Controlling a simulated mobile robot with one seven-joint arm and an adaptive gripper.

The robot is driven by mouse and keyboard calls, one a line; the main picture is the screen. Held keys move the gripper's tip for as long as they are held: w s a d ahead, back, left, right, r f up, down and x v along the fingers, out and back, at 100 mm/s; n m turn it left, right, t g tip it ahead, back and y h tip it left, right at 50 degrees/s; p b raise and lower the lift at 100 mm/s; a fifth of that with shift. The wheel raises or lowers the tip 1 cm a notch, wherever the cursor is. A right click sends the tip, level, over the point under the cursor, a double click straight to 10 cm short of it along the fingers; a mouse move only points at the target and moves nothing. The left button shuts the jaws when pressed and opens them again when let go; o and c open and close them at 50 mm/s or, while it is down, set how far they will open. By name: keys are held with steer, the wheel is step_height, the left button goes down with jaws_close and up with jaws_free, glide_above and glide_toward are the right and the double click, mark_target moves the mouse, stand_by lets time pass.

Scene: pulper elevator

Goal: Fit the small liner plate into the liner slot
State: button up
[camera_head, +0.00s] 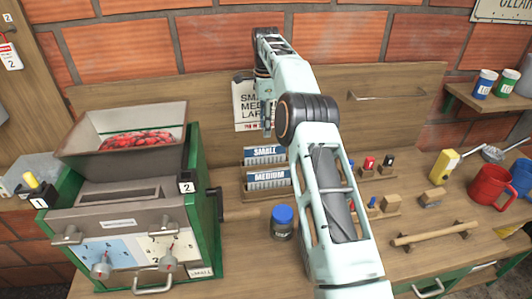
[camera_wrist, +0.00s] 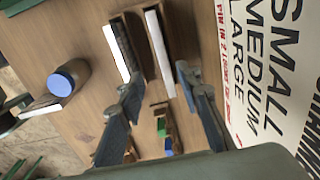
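The small liner plate (camera_head: 265,155), with a white and blue SMALL label, stands in a wooden rack (camera_head: 262,197) behind the MEDIUM plate (camera_head: 268,180). My gripper (camera_head: 267,132) is above the rack, close to the wall sign. In the wrist view my gripper (camera_wrist: 160,78) is open, its fingers apart on either side of the white-edged plate nearer the sign (camera_wrist: 160,52), apparently the small one. Contact cannot be told. The other plate (camera_wrist: 117,52) stands to its left. The green pulper (camera_head: 205,205) is at the left; I cannot clearly make out its liner slot.
A blue-lidded jar (camera_head: 282,222) stands in front of the rack. The pulper's hopper (camera_head: 125,135) holds red cherries. Small wooden blocks with coloured pieces (camera_head: 385,205), a wooden rod (camera_head: 435,234) and a red mug (camera_head: 490,187) are to the right. The sign (camera_head: 246,105) hangs behind my gripper.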

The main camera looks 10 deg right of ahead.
mark_target(265, 146)
step_height(265, 146, down, 4)
steer(key=shift+s+r, duration=0.1)
steer(key=shift+w+f+p, duration=0.15)
steer(key=shift+f+p, duration=0.1)
steer(key=shift+f, duration=1.25)
steer(key=shift+w+f+p, duration=0.15)
steer(key=shift+f+p, duration=0.05)
steer(key=shift+f, duration=1.25)
steer(key=shift+c, duration=0.7)
jaws_close()
steer(key=shift+r, duration=0.1)
